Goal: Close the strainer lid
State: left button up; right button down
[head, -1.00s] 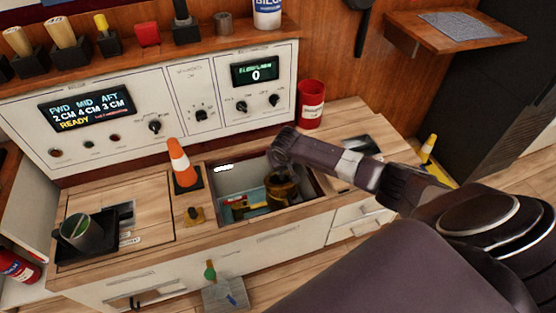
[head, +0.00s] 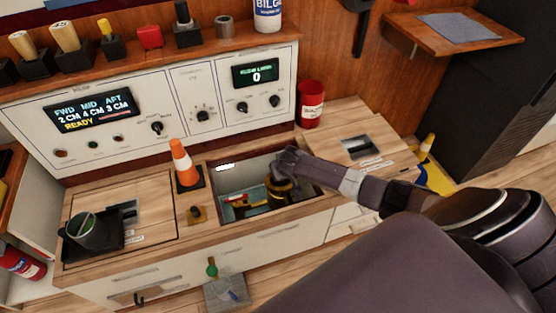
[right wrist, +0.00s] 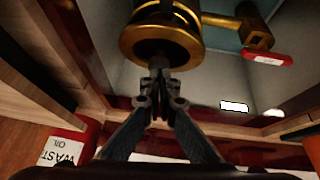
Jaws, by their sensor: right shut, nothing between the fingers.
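The brass strainer (head: 281,193) stands in the open hatch in the counter, partly covered by my right gripper in the head view. In the right wrist view its round brass body and wide flange (right wrist: 135,45) fill the top middle. I cannot tell which part is the lid or how far open it is. My right gripper (right wrist: 157,75) is shut and empty, with its fingertips at the flange's near edge. Whether they touch it is unclear. In the head view its fingers are mostly hidden behind my wrist. My left gripper is not in view.
The hatch's wooden rim (head: 262,222) surrounds the strainer closely.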

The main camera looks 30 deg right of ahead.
aim_at(284, 186)
jog(key=shift+s+a+f+t+p, duration=0.1)
jog(key=shift+s+f+t+p, duration=0.2)
jog(key=shift+s+f+t, duration=0.1)
jog(key=shift+s+a+f+t, duration=0.1)
jog(key=shift+s+f+t, duration=0.35)
jog(key=shift+t, duration=0.15)
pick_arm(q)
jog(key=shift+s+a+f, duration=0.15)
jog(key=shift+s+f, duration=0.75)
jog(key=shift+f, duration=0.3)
pick_arm(e)
jog(key=shift+s+f, duration=0.25)
jog(key=shift+f, duration=0.3)
jog(key=shift+s, duration=0.1)
jog(key=v, duration=1.2)
jog(key=shift+a, duration=0.25)
